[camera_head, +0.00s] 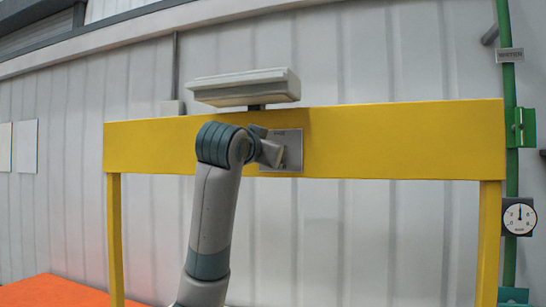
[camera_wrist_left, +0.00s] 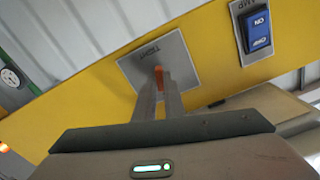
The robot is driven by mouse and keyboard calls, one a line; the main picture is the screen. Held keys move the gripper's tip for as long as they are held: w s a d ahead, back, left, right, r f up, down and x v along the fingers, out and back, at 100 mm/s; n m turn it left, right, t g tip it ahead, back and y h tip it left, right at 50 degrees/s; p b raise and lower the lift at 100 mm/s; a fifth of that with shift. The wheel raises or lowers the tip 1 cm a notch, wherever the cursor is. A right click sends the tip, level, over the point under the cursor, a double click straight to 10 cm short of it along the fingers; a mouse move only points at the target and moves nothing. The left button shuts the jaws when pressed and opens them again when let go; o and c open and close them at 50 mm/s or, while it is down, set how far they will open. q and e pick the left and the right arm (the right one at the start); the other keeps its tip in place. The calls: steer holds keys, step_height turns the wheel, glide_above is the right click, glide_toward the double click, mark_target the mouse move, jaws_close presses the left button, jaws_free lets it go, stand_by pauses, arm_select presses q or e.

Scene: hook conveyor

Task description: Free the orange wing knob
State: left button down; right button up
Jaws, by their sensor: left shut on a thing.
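The orange wing knob (camera_wrist_left: 160,76) sits on a grey metal plate (camera_wrist_left: 185,62) fixed to the yellow beam (camera_wrist_left: 95,95). The plate bears lettering that appears to read TIGHT, upside down in the left wrist view. My left gripper (camera_wrist_left: 161,88) is shut on the knob, one finger on each side of its wing. In the head view my left gripper (camera_head: 272,152) is at the plate (camera_head: 290,160), and the knob is hidden behind my wrist. My right gripper is in neither view.
A blue ON/OFF switch (camera_wrist_left: 257,29) is on the beam beside the plate. A pale lamp-like housing (camera_head: 245,88) stands above the beam (camera_head: 400,140). A green pipe (camera_head: 510,80) with a round gauge (camera_head: 519,217) is at right. Below the beam is open.

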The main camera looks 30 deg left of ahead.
arm_select(q)
steer(key=shift+f+n, duration=0.2)
steer(key=shift+n, duration=0.4)
steer(key=shift+b, duration=0.3)
steer(key=c, duration=1.8)
jaws_free()
steer(key=shift+r, duration=0.1)
steer(key=shift+c, duration=0.2)
steer(key=shift+s, duration=0.1)
